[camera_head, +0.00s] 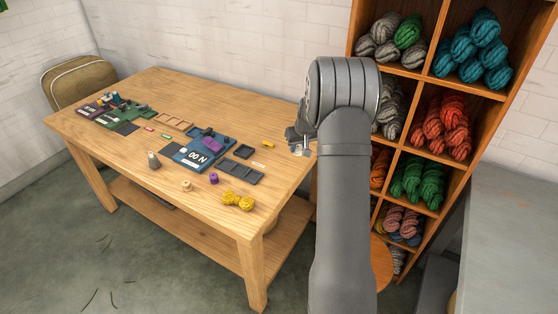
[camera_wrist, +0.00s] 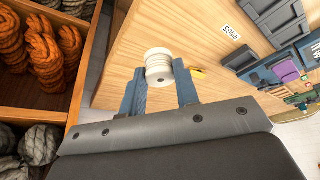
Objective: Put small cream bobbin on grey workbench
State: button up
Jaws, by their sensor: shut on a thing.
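The small cream bobbin (camera_wrist: 159,68) is a ribbed, off-white spool. In the wrist view it sits between the two blue-grey fingers of my gripper (camera_wrist: 160,82), which is shut on it. In the head view my gripper (camera_head: 301,137) is beside the right end of the wooden table, partly hidden by my arm, and I cannot make out the bobbin there. The grey workbench (camera_head: 512,230) is at the right edge of the head view, beyond my arm. Its visible top is bare.
The wooden table (camera_head: 160,90) carries trays, a yellow skein (camera_head: 238,201), a purple spool (camera_head: 213,178) and a tan spool (camera_head: 186,186). A wooden shelf (camera_head: 440,86) of wool skeins stands behind my arm, left of the workbench. A round wooden top (camera_head: 382,265) is beside my arm.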

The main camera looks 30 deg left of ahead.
jog(key=a+f, duration=0.1)
jog(key=a, duration=0.1)
jog(key=a+f, duration=0.2)
jog(key=a, duration=0.1)
jog(key=a+f, duration=0.2)
jog(key=shift+s+a, duration=0.35)
jog(key=shift+f, duration=1.6)
jog(key=shift+f, duration=0.1)
jog(key=shift+f, duration=0.1)
jog(key=o, duration=1)
jog(key=shift+o, duration=0.2)
jog(key=d+v, duration=0.1)
jog(key=v, duration=1.5)
jog(key=shift+r, duration=0.25)
jog(key=shift+o, duration=0.4)
jog(key=shift+d+r, duration=0.15)
jog(key=shift+r, duration=0.15)
